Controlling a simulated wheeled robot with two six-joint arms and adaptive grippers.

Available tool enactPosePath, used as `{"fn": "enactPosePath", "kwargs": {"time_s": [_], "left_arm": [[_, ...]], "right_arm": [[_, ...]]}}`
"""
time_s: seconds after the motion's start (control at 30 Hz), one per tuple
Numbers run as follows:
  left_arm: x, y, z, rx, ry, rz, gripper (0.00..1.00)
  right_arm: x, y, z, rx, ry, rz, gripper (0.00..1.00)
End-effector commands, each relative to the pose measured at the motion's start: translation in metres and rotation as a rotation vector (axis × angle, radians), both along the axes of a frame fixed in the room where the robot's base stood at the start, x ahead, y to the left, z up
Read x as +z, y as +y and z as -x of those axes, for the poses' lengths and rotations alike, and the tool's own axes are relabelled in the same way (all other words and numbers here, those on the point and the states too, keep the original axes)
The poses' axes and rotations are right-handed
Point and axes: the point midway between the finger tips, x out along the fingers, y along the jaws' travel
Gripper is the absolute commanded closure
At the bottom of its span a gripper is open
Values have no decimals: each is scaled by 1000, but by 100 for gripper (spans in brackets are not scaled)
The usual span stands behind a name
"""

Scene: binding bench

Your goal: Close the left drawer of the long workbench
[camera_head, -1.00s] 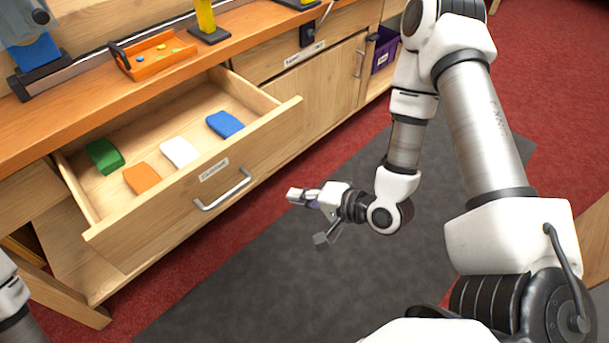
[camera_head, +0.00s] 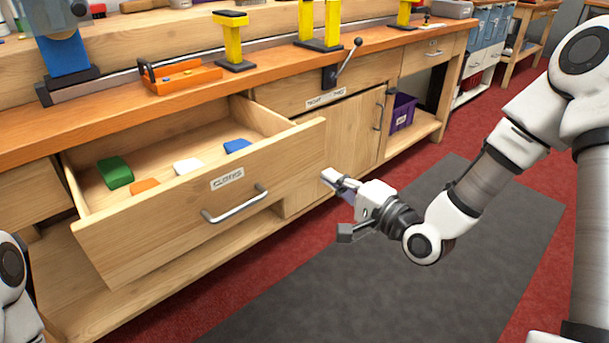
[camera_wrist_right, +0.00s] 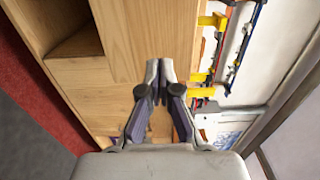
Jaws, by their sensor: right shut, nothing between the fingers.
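The left drawer (camera_head: 160,231) of the long workbench (camera_head: 130,118) is pulled well out in the head view. Its front has a label and a metal bar handle (camera_head: 236,204). Inside lie a green cloth (camera_head: 115,172), an orange one (camera_head: 146,187), a white one (camera_head: 187,165) and a blue one (camera_head: 237,146). My right gripper (camera_head: 328,177) is shut and empty, just right of the drawer front and apart from the handle. The right wrist view shows its fingers (camera_wrist_right: 159,75) together before pale wood panels. My left arm shows only at the left edge; its gripper is out of view.
A cupboard door (camera_head: 345,130) is right of the drawer. A purple bin (camera_head: 402,112) sits on a lower shelf. The dark floor mat (camera_head: 390,280) is clear.

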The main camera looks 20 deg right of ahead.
Motion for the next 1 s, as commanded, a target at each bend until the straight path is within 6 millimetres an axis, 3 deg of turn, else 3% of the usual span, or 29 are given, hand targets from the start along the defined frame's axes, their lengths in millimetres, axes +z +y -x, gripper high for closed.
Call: {"fn": "enactPosePath", "kwargs": {"time_s": [0.2, 0.4, 1.0], "left_arm": [[-17, 0, 0, 0, 0, 0, 5], [-27, 0, 0, 0, 1, 0, 5], [-25, 0, 0, 0, 0, 0, 5]], "right_arm": [[-3, 18, -46, 4, -2, 7, 100], [-2, 27, -74, 1, 0, 3, 100], [1, 31, -85, 0, 1, 1, 100]]}}
